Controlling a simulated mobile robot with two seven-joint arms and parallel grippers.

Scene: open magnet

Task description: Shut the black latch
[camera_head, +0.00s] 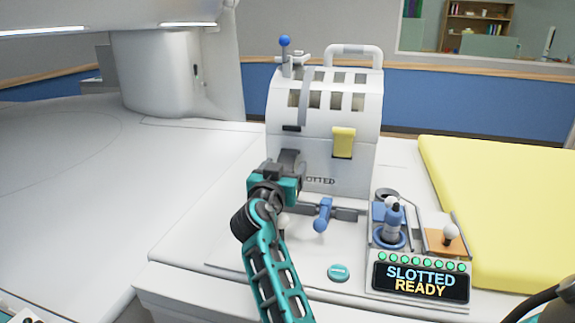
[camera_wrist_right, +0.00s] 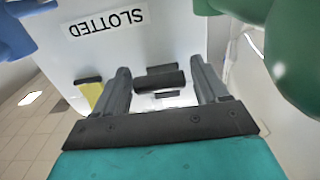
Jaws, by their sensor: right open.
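The white box (camera_head: 322,160) with a curved slotted top stands on the white table, marked "SLOTTED" on its front. The black latch (camera_wrist_right: 160,80) shows in the right wrist view as a dark bar on the box front, between my two finger pads. A small dark piece (camera_wrist_right: 167,95) lies beside it; in the head view a dark piece (camera_head: 291,128) shows just above my gripper. My right gripper (camera_head: 290,160) is open at the box front, its fingers on either side of the latch. Contact cannot be told. In the head view the gripper hides most of the latch. My left gripper is out of view.
A yellow latch (camera_head: 343,142) is to the right on the box front. A blue-handled lever (camera_head: 323,214) sticks out below it. A control panel (camera_head: 388,215) with a blue joystick and a display (camera_head: 420,281) reading "SLOTTED READY" stands at right, beside a yellow pad (camera_head: 510,210). The table at left is clear.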

